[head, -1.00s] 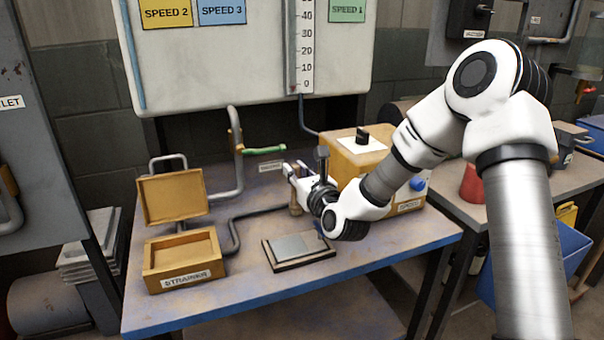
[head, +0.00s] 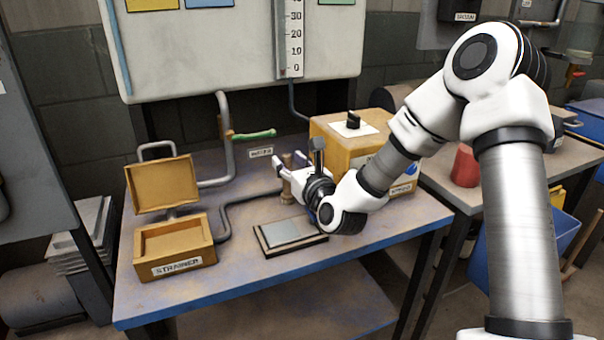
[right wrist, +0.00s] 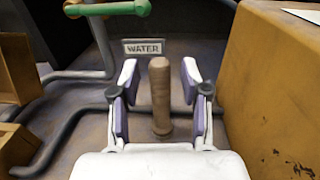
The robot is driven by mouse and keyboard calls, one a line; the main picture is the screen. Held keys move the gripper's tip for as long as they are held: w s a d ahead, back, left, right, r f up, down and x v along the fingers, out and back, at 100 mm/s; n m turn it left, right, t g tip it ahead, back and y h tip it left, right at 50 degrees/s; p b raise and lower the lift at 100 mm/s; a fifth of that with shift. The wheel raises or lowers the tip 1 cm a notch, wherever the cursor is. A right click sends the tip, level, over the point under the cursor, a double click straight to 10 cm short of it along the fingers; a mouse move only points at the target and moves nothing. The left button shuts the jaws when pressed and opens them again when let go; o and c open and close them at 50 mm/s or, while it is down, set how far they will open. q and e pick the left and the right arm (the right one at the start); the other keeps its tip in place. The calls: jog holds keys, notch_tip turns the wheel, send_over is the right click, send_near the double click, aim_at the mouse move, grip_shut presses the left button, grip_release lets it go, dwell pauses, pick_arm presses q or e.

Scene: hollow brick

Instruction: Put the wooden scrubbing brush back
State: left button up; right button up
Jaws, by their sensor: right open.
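A brown wooden cylinder, which looks like the upright handle of the scrubbing brush (right wrist: 160,100), stands on the blue-edged bench. My right gripper (right wrist: 160,80) is open, with one finger on each side of the handle and a gap showing on both sides. In the head view the right gripper (head: 281,178) is at the middle of the bench, left of the yellow box, and partly covers the handle (head: 287,188). No bristles can be made out. My left gripper is not in view.
The yellow box (head: 330,138) with a black knob stands close on the right. A grey pipe with a green lever (head: 253,134) rises behind. A flat grey plate in a dark frame (head: 263,247) lies in front. An open STRAINER box (head: 175,262) is at left.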

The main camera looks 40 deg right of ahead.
jog(key=s, duration=0.4)
jog(key=s+a, duration=0.1)
jog(key=s, duration=0.2)
jog(key=s+p, duration=0.1)
jog(key=p, duration=0.4)
jog(key=s+p, duration=0.1)
jog(key=p, duration=0.2)
jog(key=shift+s+a+r, duration=0.3)
jog(key=shift+s+r, duration=0.05)
jog(key=shift+s+f+p, duration=0.15)
jog(key=shift+s+p, duration=0.05)
jog(key=shift+p, duration=0.2)
jog(key=shift+f, duration=0.15)
